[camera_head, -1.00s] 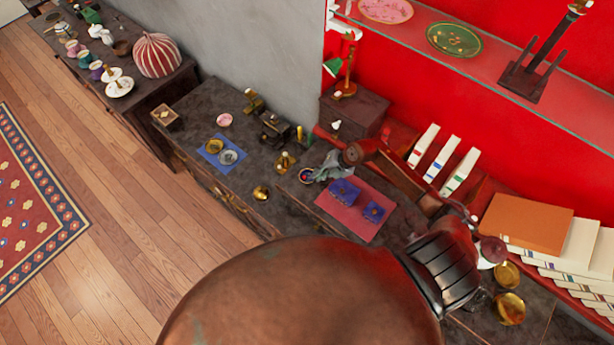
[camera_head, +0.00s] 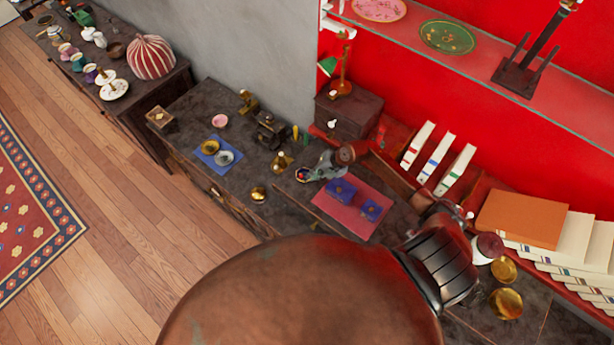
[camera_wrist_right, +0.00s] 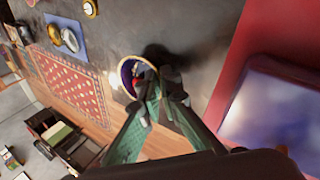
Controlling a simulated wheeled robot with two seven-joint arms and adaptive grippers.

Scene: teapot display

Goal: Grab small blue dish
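The small blue dish (camera_head: 301,174) is round with a gold rim and stands on the dark desk. It also shows in the right wrist view (camera_wrist_right: 127,70), with a blue-purple inside. My right gripper (camera_head: 312,171) is at the dish's right side, tilted down. In the right wrist view its green fingers (camera_wrist_right: 158,82) stand apart at the dish's near right rim, one tip over the inside and the other outside. The fingers cover part of the rim, and I cannot tell whether they touch it. My left gripper is not in view.
A red mat (camera_head: 345,219) with two blue boxes (camera_head: 341,189) lies right of the dish. A blue cloth (camera_head: 207,159) with two small bowls lies to the left. A brass pot (camera_head: 282,162) and a brass bowl (camera_head: 258,194) stand close by. White books (camera_head: 437,160) stand behind my arm.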

